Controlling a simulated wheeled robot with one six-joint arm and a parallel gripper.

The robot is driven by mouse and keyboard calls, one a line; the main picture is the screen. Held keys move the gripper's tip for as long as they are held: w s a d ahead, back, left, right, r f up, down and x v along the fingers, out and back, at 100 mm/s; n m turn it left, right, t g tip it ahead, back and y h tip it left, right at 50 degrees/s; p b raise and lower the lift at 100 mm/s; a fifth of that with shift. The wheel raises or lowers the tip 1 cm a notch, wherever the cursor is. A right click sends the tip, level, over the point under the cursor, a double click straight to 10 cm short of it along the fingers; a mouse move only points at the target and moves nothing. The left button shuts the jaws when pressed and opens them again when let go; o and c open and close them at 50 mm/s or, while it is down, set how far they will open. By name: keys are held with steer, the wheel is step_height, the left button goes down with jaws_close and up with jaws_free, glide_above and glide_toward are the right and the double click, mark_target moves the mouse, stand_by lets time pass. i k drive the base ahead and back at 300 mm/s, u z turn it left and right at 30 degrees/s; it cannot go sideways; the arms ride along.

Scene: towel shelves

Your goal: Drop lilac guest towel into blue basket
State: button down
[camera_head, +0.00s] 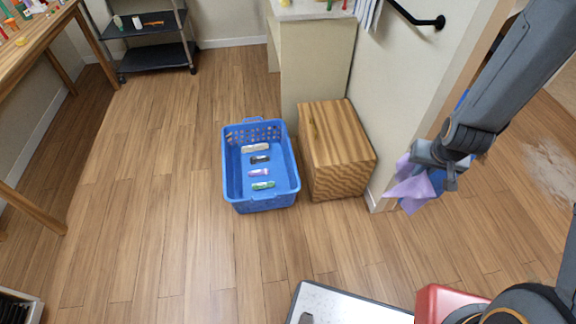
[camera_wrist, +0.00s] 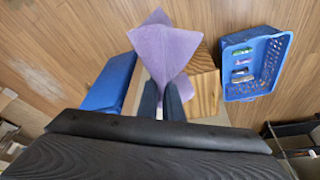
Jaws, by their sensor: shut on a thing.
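The lilac guest towel (camera_head: 413,186) hangs crumpled from my gripper (camera_head: 441,166) on the right side of the head view. In the wrist view the lilac towel (camera_wrist: 163,46) spreads out beyond the fingertips of my gripper (camera_wrist: 173,92), which are shut on it. The blue basket (camera_head: 261,201) stands on the floor left of my gripper, with the wooden box between them. Several small items, white, dark, lilac and green, lie in the basket. It also shows at the upper right of the wrist view (camera_wrist: 241,95), apart from the towel.
A wooden box (camera_head: 336,150) stands against the basket's right side, in front of a beige cabinet (camera_head: 315,62). A wall end (camera_head: 400,120) with a black rail (camera_head: 425,21) stands near my gripper. A dark shelf cart (camera_head: 155,57) is at the back left. Floor left of the basket is clear.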

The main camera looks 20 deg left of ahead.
mark_target(238, 190)
steer(key=z, duration=0.35)
steer(key=k, duration=0.4)
steer(key=z, duration=0.05)
steer(key=i, duration=1.05)
steer(key=u, duration=1.45)
steer(key=i, duration=0.65)
steer(key=u, duration=0.7)
